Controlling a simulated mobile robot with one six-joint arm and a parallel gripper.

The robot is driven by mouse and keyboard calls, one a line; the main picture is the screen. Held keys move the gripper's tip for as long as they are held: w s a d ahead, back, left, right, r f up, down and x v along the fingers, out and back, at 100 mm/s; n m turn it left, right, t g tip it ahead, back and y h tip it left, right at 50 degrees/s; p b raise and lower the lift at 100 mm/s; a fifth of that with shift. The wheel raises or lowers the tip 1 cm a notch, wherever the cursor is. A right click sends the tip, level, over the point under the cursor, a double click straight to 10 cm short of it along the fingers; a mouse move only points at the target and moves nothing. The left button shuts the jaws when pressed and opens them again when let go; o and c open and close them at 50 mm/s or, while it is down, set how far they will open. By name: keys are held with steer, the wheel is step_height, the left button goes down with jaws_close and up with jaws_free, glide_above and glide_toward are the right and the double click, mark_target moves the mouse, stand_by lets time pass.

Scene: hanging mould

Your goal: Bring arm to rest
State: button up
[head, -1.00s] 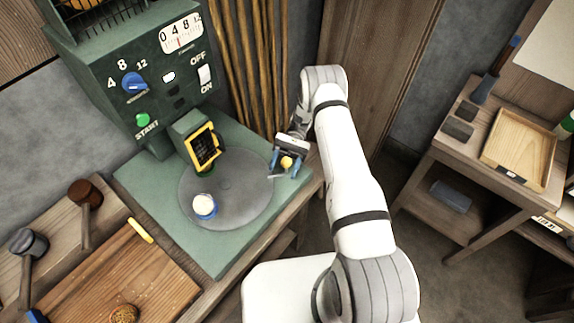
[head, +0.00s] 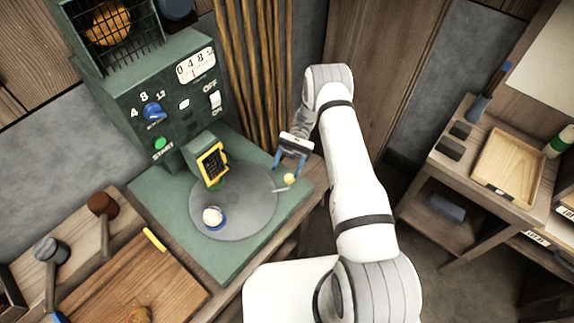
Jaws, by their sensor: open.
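My gripper (head: 284,168) is at the end of my white arm, over the right edge of the green machine base. Its two blue fingers are apart and nothing is between them that I can make out. A small yellow ball-like piece (head: 290,179) shows close to the right fingertip; I cannot tell whether they touch. The green machine (head: 180,110) stands behind a round grey turntable (head: 245,205). A blue-rimmed cup with a whitish top (head: 213,217) sits on the turntable. A yellow-framed dark panel (head: 213,164) stands at the turntable's back edge.
A wooden board (head: 130,285) and mallets, one brown-headed (head: 101,203) and one grey-headed (head: 48,249), lie at the left. A side table with a wooden tray (head: 508,168) stands at the right. Floor (head: 400,260) shows between the benches.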

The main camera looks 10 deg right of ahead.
steer(key=shift+r, duration=0.15)
stand_by(0.4)
steer(key=shift+w+r, duration=0.1)
steer(key=shift+r, duration=0.1)
steer(key=s+d+r+n+t+h+b, duration=0.15)
steer(key=r+t, duration=0.25)
steer(key=r, duration=0.4)
steer(key=s+d+r+t+h+b, duration=0.1)
steer(key=s+r+t+h+b, duration=0.2)
steer(key=r, duration=0.6)
steer(key=s+d+r+t+h+b, duration=0.1)
steer(key=s+d+r+t+b, duration=0.1)
steer(key=s+t, duration=0.4)
steer(key=s+d+r+n+t+h+b, duration=0.1)
steer(key=s+d+r+t+h+b, duration=0.1)
steer(key=s+t, duration=0.5)
step_height(320, 180, up, 2)
steer(key=shift+s+d+r, duration=0.2)
steer(key=shift+s+d, duration=0.3)
steer(key=shift+d, duration=0.35)
